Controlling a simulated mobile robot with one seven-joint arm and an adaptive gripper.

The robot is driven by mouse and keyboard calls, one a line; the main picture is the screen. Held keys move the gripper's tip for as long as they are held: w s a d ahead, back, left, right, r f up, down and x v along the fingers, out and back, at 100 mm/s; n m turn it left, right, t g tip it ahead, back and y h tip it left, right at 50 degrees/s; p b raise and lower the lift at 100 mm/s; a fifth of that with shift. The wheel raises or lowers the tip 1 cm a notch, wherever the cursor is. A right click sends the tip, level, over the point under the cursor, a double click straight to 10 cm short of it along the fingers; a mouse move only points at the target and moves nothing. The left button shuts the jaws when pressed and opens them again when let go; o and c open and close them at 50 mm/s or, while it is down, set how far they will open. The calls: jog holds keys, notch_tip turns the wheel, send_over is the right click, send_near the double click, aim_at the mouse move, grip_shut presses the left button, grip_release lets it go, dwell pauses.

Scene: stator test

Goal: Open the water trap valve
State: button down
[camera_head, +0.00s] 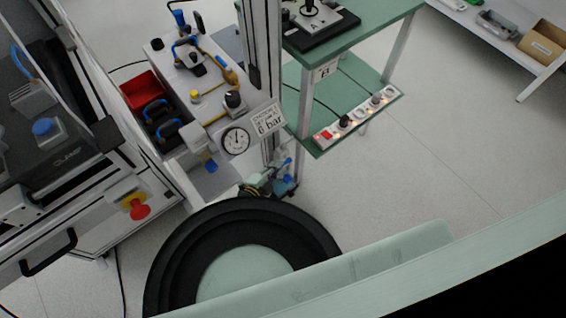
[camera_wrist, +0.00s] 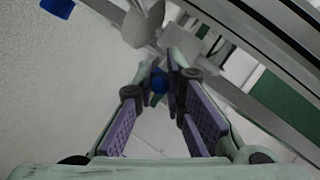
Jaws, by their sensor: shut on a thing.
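In the wrist view a small blue knob (camera_wrist: 158,82) shows between the tips of my gripper (camera_wrist: 161,80). The two purple-padded fingers converge on it, and they partly hide it. A grey rounded fitting lies just beyond the knob, and I take the two to be the water trap valve, though I cannot be sure. In the head view my gripper (camera_head: 272,183) is low beside the upright post, below and right of the pressure gauge (camera_head: 236,141). From there its fingertips and the knob cannot be told apart clearly.
A metal post (camera_head: 263,50) stands close to my gripper. The pneumatic panel is at its left, with a "6 bar" sign (camera_head: 268,120). A green table shelf with a power strip (camera_head: 355,117) is at the right.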

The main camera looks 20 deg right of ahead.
jog(key=shift+d+r+g+y+p, duration=0.25)
jog(key=shift+r+g+y+p, duration=0.05)
jog(key=shift+r+p, duration=0.35)
jog(key=shift+d+m+y, duration=0.1)
jog(key=shift+m+y, duration=0.2)
jog(key=shift+w+r+g+y, duration=0.15)
jog(key=shift+g+y, duration=0.25)
jog(key=shift+y, duration=0.2)
jog(key=c, duration=1.7)
grip_release()
jog(key=shift+o, duration=0.2)
